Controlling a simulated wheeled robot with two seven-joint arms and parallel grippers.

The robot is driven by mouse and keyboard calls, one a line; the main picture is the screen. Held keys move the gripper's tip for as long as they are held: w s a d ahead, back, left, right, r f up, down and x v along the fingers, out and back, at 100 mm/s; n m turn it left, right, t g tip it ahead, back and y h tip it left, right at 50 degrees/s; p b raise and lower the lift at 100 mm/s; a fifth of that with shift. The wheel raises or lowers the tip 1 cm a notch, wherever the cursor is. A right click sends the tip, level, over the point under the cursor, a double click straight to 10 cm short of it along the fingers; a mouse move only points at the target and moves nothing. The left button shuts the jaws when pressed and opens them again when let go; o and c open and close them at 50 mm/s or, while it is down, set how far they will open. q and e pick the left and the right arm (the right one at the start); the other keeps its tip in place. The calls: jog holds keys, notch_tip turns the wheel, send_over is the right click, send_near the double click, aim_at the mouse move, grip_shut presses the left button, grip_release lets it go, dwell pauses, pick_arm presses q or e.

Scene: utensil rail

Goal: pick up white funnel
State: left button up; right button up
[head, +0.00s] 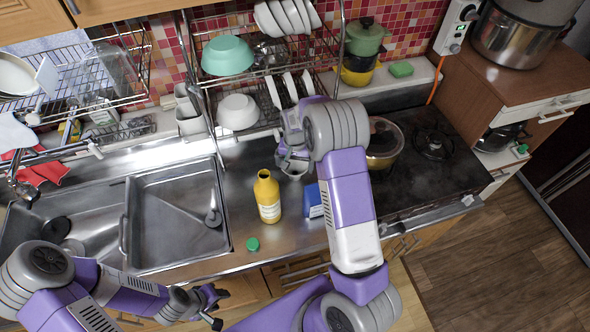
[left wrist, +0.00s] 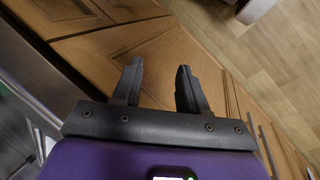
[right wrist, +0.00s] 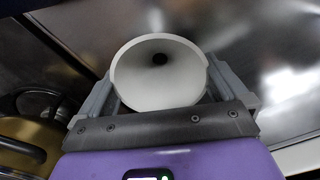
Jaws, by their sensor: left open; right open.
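The white funnel (right wrist: 160,75) shows in the right wrist view with its wide mouth and dark hole facing the camera. It lies between the two fingers of my right gripper (right wrist: 162,92), which are open on either side of it. I cannot tell whether a finger touches it. In the head view the funnel (head: 293,169) is mostly hidden below my right gripper (head: 290,158), over the counter behind the yellow bottle. My left gripper (head: 215,308) is open and empty at the counter's front edge; the left wrist view shows its parted fingers (left wrist: 158,82) before cabinet doors.
A yellow bottle (head: 267,197), a green cap (head: 253,244) and a blue box (head: 313,202) stand near the funnel. A lidded pot (head: 383,143) is on the stove to the right. The sink (head: 165,225) lies left; dish racks (head: 262,75) hang behind.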

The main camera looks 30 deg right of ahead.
aim_at(295, 170)
notch_tip(295, 170, down, 4)
jog(key=shift+r, duration=0.15)
jog(key=c, duration=0.7)
jog(key=shift+r, duration=0.15)
